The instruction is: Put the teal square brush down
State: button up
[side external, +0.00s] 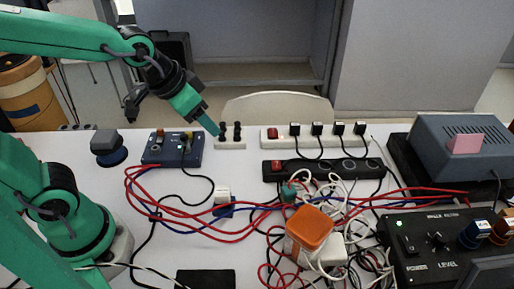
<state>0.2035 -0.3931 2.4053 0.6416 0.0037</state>
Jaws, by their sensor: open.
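My gripper (207,123) is at the upper left of the side external view, pointing down and right. Its teal tip is close to a small white strip with two dark posts (230,136); I cannot tell whether they touch. The jaws are open, though the gap between them is hard to see. A small teal piece (288,192) lies among the cables near the middle, below and right of my gripper and apart from it. It may be the teal square brush, but it is too small to tell. I see no other clear brush.
A blue box (173,149) and a grey-topped knob (108,142) stand left. Power strips (316,137) lie at the back. Red, white and blue cables surround an orange-topped block (308,230). A black control panel (440,245) is at right. Table front left is clearer.

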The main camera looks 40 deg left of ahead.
jog(key=s+a+r+n+y, duration=0.1)
jog(key=s+a+r+n, duration=0.1)
jog(key=s+a, duration=0.4)
jog(key=shift+s+a+r, duration=0.15)
jog(key=shift+s+r, duration=0.35)
jog(key=shift+s, duration=0.5)
dwell(0.3)
